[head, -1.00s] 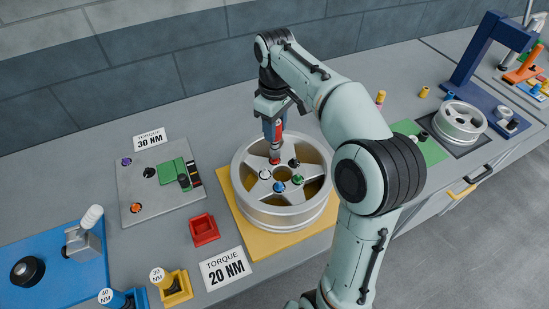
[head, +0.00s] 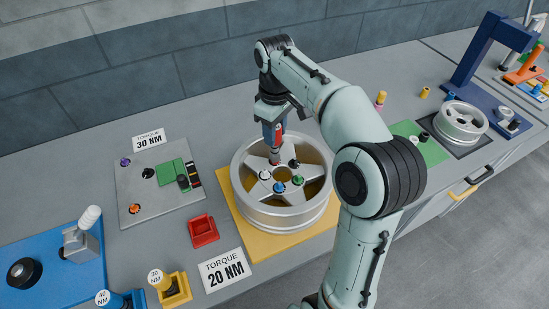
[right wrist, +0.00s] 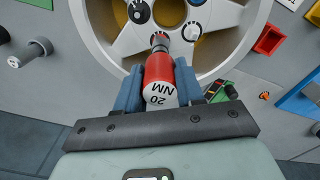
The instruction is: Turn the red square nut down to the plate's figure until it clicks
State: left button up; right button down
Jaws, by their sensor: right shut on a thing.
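My right gripper (head: 273,127) is shut on a red torque tool (right wrist: 159,75), upright over the wheel (head: 240,190). The tool's end face reads "20 NM". Its grey socket (right wrist: 160,41) is down on one stud position of the wheel's hub. The nut under the socket is hidden, so I cannot see its colour or shape. Other nuts sit around the hub: a blue one (head: 279,187), a green one (head: 298,180), a white-topped one (head: 265,175) and a dark one (head: 294,163). My left gripper is not in view.
The wheel lies on a yellow mat (head: 250,248). A plate (head: 223,270) reads "TORQUE 20 NM"; another sign (head: 149,141) reads "30 NM". A red tray (head: 203,230) and a yellow holder (head: 176,292) stand left of the wheel. A second wheel (head: 460,123) is at the right.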

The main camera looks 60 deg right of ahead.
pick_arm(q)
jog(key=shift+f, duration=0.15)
pick_arm(e)
jog(key=shift+f, duration=0.2)
jog(key=c, duration=0.6)
grip_release()
pick_arm(q)
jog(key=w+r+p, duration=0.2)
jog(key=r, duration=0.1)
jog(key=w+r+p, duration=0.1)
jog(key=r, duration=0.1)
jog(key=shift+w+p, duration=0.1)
jog(key=shift+p, duration=0.3)
pick_arm(e)
notch_tip(320, 180, up, 13)
jog(key=shift+r, duration=0.15)
